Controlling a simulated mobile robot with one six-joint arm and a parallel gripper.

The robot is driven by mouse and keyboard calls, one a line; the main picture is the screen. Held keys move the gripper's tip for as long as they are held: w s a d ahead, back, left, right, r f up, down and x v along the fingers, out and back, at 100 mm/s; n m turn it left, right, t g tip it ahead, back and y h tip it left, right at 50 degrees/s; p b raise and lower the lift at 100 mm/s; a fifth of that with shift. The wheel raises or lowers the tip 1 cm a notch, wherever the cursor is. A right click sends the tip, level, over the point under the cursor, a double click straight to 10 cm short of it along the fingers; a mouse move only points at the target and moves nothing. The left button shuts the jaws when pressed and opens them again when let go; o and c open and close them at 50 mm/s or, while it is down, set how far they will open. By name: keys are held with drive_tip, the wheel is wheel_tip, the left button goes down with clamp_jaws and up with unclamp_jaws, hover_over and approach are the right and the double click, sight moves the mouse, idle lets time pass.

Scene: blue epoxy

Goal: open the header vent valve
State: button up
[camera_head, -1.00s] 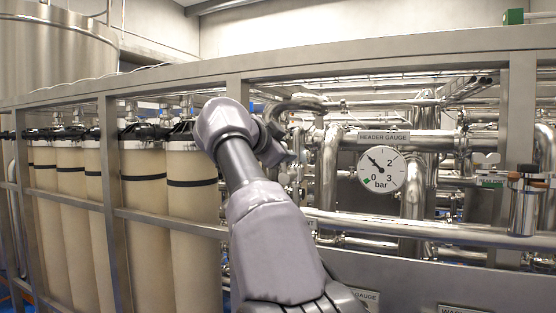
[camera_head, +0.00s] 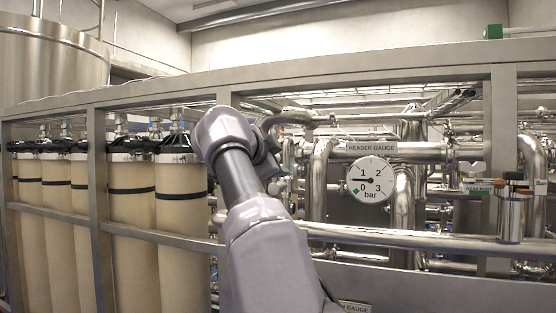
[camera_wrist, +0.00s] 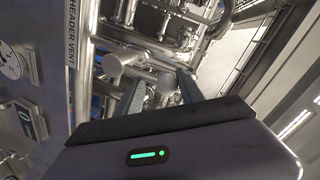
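The HEADER VENT label (camera_wrist: 71,40) stands at the left of the wrist view. Beside it are silver, round-ended metal parts (camera_wrist: 112,63) that look like the valve's handle; I cannot tell its exact position. My gripper (camera_wrist: 160,84) has its two fingers apart, reaching in among these parts. One round end shows between the fingers, but contact is unclear. In the head view my gripper and the valve are hidden behind my wrist. The header gauge (camera_head: 371,180) shows its needle pointing left, between 0 and 1.
A steel frame rail (camera_head: 340,78) runs above the pipes, with an upright post (camera_head: 502,130) at right. A horizontal pipe (camera_head: 420,238) crosses below the gauge. Tall cream filter housings (camera_head: 130,215) stand close together at left.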

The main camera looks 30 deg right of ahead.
drive_tip(key=o, duration=0.3)
drive_tip(key=shift+w+a, duration=0.1)
drive_tip(key=shift+w, duration=0.1)
drive_tip(key=shift+s+r, duration=0.1)
drive_tip(key=shift+s, duration=0.15)
drive_tip(key=b+v, duration=0.2)
drive_tip(key=v, duration=1.5)
drive_tip(key=shift+a, duration=0.1)
